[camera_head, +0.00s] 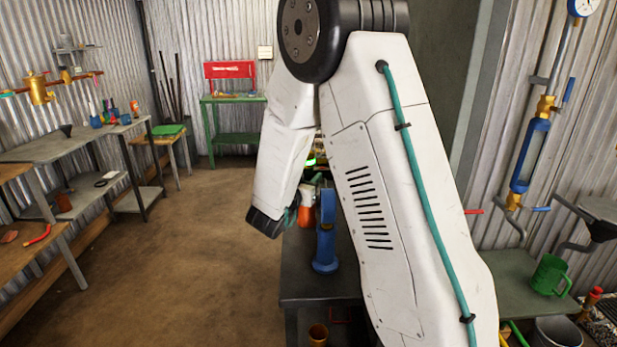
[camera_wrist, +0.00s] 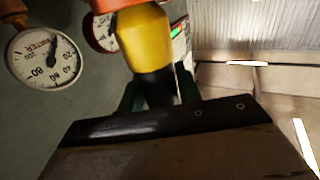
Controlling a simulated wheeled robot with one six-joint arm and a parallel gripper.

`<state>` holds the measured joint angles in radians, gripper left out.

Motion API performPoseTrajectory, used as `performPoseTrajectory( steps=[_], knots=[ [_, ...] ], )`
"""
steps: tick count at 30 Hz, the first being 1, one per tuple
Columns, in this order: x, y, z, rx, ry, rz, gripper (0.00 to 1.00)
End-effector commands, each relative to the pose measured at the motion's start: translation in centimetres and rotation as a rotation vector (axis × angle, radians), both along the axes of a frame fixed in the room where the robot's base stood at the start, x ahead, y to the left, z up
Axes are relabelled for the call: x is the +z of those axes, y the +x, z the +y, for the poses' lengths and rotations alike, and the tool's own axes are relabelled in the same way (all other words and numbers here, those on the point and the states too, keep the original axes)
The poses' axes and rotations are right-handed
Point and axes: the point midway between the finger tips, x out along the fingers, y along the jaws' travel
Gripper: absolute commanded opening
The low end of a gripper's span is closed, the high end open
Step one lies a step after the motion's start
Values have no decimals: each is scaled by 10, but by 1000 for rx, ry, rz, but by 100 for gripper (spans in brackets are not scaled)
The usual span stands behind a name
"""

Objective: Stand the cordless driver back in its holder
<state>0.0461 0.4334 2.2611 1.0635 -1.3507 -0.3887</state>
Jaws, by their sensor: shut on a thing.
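My gripper (camera_wrist: 158,95) is shut on a yellow and black thing (camera_wrist: 144,40), which looks like the cordless driver's grip. Dark green fingers show on both sides of its black part in the wrist view. Its far end is cut off by the top edge of that view. In the head view my arm hides most of the gripper and the driver. A blue upright piece with a round base (camera_head: 326,262) stands on a dark bench (camera_head: 302,286) beside my arm. I cannot tell whether it is the driver's holder; no other holder is clear.
An orange piece (camera_head: 305,220) shows just behind the blue piece. In the wrist view a round dial gauge (camera_wrist: 45,58) is close at the left. Shelves (camera_head: 60,148) line the left wall. A green mug (camera_head: 549,275) stands at the right. The floor at left centre is clear.

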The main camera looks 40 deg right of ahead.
Motion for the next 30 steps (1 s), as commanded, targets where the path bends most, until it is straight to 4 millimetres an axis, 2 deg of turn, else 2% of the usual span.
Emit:
performPoseTrajectory(
  steps=[30],
  knots=[
    [-20,0,0,0,0,-1,7]
  ],
)
